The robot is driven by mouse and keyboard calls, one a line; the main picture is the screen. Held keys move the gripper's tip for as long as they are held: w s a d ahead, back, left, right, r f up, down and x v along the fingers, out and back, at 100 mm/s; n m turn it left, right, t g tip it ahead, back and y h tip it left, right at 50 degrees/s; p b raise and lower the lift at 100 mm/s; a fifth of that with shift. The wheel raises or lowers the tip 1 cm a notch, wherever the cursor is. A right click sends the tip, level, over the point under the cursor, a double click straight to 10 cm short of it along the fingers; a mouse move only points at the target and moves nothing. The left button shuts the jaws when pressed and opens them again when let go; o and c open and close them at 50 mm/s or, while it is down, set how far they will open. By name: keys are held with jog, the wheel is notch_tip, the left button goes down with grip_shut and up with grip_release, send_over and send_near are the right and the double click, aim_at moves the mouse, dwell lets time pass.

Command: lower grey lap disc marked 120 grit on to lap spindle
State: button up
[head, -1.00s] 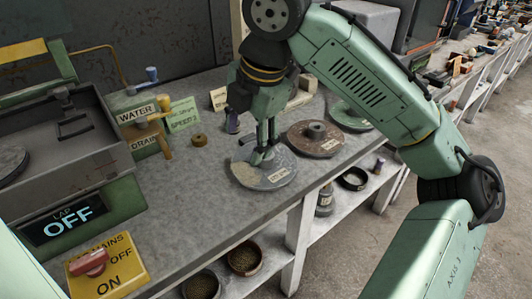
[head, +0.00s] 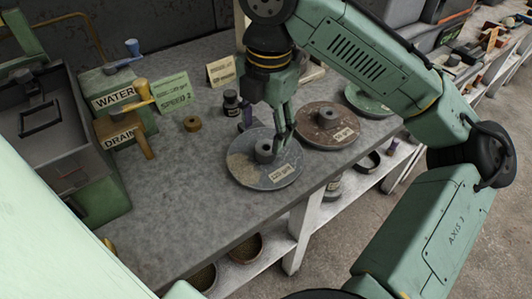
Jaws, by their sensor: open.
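The grey lap disc (head: 243,171) lies flat on the bench near its front edge. Its pale label (head: 282,174) faces me and appears to read 120 grit. A short hub (head: 265,151) stands at its middle. My gripper (head: 281,143) is open, pointing down over the disc, with its fingers just right of and behind the hub. Nothing is held; whether a fingertip touches the disc I cannot tell. The lap machine (head: 98,200) is at the left, partly cut off by my own body. Its spindle is not visible.
A brown disc (head: 312,138) and a green disc (head: 365,108) lie to the right. The bench (head: 185,190) left of the grey disc is clear.

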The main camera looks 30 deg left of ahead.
aim_at(268, 145)
jog(key=f, duration=0.2)
jog(key=f+p, duration=0.1)
jog(key=f, duration=0.2)
jog(key=shift+w+d+f, duration=0.15)
jog(key=shift+w+d, duration=0.05)
grip_shut()
dwell(0.6)
